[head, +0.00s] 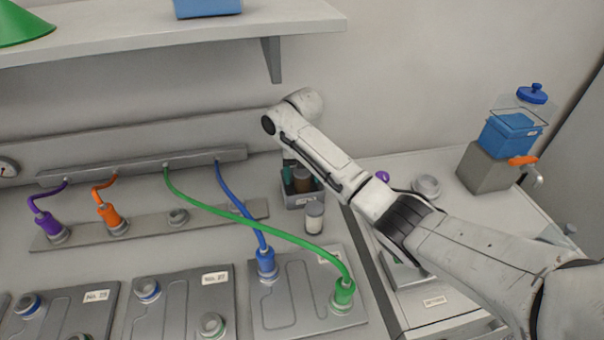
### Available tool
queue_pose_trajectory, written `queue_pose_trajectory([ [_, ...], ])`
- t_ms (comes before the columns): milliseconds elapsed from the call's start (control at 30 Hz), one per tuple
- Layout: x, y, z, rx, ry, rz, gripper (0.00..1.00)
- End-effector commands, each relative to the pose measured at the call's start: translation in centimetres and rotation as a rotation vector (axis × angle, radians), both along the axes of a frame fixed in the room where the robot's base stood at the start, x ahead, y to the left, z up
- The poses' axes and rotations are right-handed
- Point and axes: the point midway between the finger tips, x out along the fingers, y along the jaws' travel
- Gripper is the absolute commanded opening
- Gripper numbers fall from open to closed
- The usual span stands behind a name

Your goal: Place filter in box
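Nothing in the head view is clearly recognisable as the filter. A small pale cylinder with a light top (315,216) stands upright on the bench and might be it; I cannot tell. Just behind it is a small grey open box (298,200) holding dark and brown cylinders, partly hidden by my arm. A blue box (508,136) rests on a grey block at the right, with a clear piece and a blue-knobbed lid at its top. My arm reaches from the lower right to the back wall.
Grey battery blocks (180,308) fill the front. Green (255,229) and blue (237,200) cables arch over the bench near the small box. A shelf (150,38) overhangs the back left. A grey cabinet (432,300) stands right of the bench.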

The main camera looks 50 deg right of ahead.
Motion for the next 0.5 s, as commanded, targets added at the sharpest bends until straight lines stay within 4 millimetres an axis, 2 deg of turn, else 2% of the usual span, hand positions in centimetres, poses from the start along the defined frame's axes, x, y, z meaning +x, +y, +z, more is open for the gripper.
queue_pose_trajectory([
  [267,0.0,0.0,0.2,-0.001,-0.001,0.0,0.74],
  [367,0.1,0.0,0.8,-0.001,-0.002,0.0,0.74],
  [500,0.1,-0.1,2.9,-0.002,-0.006,0.001,0.74],
])
